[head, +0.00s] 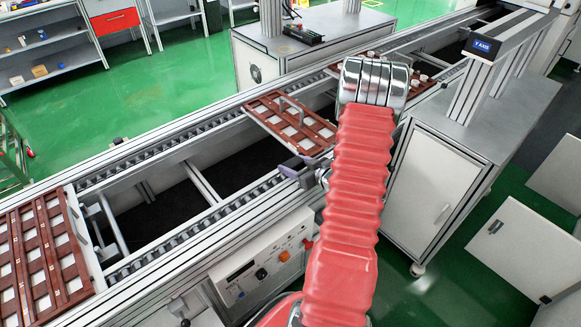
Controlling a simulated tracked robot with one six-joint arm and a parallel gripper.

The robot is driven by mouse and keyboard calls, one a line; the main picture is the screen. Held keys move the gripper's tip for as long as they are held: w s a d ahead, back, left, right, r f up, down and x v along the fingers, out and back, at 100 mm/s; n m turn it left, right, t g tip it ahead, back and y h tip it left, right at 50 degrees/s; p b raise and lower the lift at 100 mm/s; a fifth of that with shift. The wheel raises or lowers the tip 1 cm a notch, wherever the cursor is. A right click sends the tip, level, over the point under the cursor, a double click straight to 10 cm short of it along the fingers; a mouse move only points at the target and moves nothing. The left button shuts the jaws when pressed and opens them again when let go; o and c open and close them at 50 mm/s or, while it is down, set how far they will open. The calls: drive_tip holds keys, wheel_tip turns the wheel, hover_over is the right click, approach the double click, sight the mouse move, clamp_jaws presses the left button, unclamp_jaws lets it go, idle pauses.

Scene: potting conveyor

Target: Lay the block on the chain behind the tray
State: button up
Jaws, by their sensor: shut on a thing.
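My gripper (299,170) is low over the near chain (240,198) of the conveyor, just in front of the near corner of the middle tray. It is shut on the block. The block is small in this view, and I cannot clearly tell its outline from the dark grey-purple jaws. I also cannot tell whether it touches the chain. The middle tray (262,117) is reddish brown with pale square inserts and a grey handle, and it spans the two chains. My red-sleeved arm hides part of the conveyor to the right.
Another brown tray (66,237) sits at the left end of the conveyor. A further tray (424,87) with small pale items is partly behind my arm. A sensor gantry (512,35) stands at the right. The chain left of my gripper is clear.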

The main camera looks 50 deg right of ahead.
drive_tip(key=shift+f, duration=0.1)
drive_tip(key=o, duration=0.8)
drive_tip(key=shift+s+r, duration=0.3)
drive_tip(key=shift+s, duration=0.1)
drive_tip(key=v, duration=1.1)
drive_tip(key=shift+a, duration=0.1)
